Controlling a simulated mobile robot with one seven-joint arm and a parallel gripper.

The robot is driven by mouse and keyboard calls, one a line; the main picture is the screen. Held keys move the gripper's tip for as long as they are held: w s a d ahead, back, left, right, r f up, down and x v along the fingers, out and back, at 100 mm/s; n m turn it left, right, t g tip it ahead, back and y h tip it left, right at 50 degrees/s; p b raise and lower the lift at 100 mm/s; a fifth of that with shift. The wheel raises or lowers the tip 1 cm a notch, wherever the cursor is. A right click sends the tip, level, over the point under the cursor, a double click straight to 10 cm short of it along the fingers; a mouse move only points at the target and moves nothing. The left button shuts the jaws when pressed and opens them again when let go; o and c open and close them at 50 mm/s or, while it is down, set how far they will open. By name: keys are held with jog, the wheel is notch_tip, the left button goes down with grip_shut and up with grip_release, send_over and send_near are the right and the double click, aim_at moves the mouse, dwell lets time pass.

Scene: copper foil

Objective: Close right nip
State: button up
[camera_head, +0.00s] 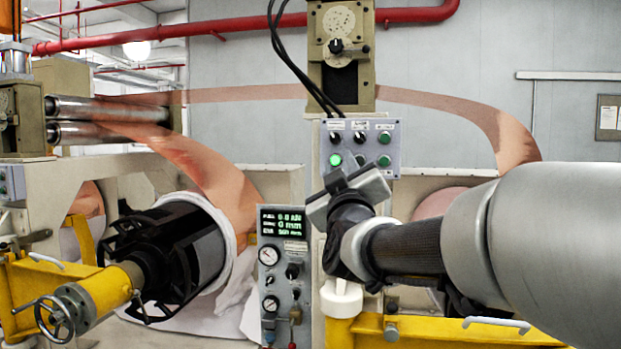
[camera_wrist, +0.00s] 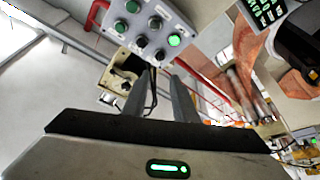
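A grey control panel (camera_head: 372,148) stands upright near the middle, with two black knobs and several green buttons. Its lower left button (camera_head: 335,160) glows bright green. The panel also shows in the wrist view (camera_wrist: 165,12), turned over, with the lit button (camera_wrist: 174,40) at its right. My gripper (camera_head: 340,172) is in front of the panel's lower left part. In the wrist view my gripper (camera_wrist: 160,85) has its two fingers apart with nothing between them. I cannot tell its exact distance from the panel. Which control belongs to the right nip is too small to read.
Steel rollers (camera_head: 110,108) with copper foil (camera_head: 210,170) stand at left. A beige unit (camera_head: 341,75) with hanging black cables is above the panel. A gauge box (camera_head: 285,300) with a digital display is below left. Yellow frames (camera_head: 455,330) edge the front.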

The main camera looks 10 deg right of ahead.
jog(key=v, duration=0.2)
jog(key=shift+s+f, duration=0.15)
jog(key=shift+s, duration=0.2)
jog(key=s+f+m+g+p, duration=0.1)
jog(key=s+f+g+p, duration=0.2)
jog(key=s, duration=0.6)
jog(key=s+d+f+m+g+y+p, duration=0.1)
jog(key=s+f+m+g+p, duration=0.1)
jog(key=s+f+g, duration=0.5)
jog(key=s+f+m+g+y+p, duration=0.1)
jog(key=s+f+g+p, duration=0.3)
jog(key=s+f, duration=0.6)
jog(key=s+m+g, duration=0.1)
jog(key=s+g, duration=0.1)
jog(key=shift+s+d+p, duration=0.2)
jog(key=shift+s+p, duration=0.05)
jog(key=shift+p, duration=0.15)
jog(key=shift+f, duration=0.1)
